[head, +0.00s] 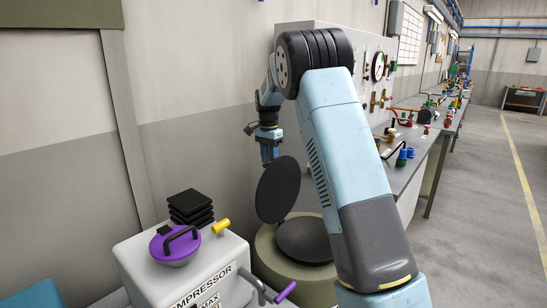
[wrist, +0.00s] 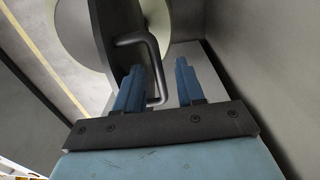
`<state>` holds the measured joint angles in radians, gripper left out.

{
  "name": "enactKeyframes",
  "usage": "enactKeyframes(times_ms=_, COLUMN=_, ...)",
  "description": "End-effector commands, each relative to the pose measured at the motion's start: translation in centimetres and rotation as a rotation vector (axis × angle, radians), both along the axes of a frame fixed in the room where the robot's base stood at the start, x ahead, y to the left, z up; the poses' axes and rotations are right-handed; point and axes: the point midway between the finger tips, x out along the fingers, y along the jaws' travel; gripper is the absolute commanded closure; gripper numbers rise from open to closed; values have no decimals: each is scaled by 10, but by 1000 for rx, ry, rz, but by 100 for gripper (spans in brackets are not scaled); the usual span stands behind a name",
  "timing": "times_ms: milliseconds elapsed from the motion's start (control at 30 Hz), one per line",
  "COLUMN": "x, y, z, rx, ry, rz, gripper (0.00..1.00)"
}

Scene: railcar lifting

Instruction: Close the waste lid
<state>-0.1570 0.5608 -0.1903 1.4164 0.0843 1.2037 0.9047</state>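The waste lid (head: 278,190) is a round black disc that stands raised and steeply tilted on the green waste drum (head: 272,258). A dark round top (head: 303,240) shows on the drum beside it. In the wrist view the lid (wrist: 116,25) is seen nearly edge-on, with a grey bent handle (wrist: 158,75) on its face. My gripper (head: 269,158) is just above and behind the lid, pointing down. In the wrist view my gripper (wrist: 159,65) has its blue fingers spread, and part of the handle appears between them. Contact cannot be told.
A wall and grey panel are close behind my gripper. A workbench (head: 405,170) with fittings runs along the right; floor beyond is open.

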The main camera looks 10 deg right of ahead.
Motion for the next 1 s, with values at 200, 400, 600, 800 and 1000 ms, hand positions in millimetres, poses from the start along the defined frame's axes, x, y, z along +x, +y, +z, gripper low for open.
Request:
enactKeyframes(times_ms=200, x=0, y=0, z=0, rx=0, ry=0, rz=0, gripper=70)
enactKeyframes(times_ms=400, x=0, y=0, z=0, rx=0, ry=0, rz=-1, gripper=89)
enactKeyframes(times_ms=600, x=0, y=0, z=1, rx=0, ry=0, rz=-1, gripper=100)
enactKeyframes(times_ms=800, x=0, y=0, z=1, rx=1, ry=-1, rz=-1, gripper=100)
enactKeyframes(times_ms=1000, x=0, y=-16, z=1, rx=0, ry=-1, rz=-4, gripper=100)
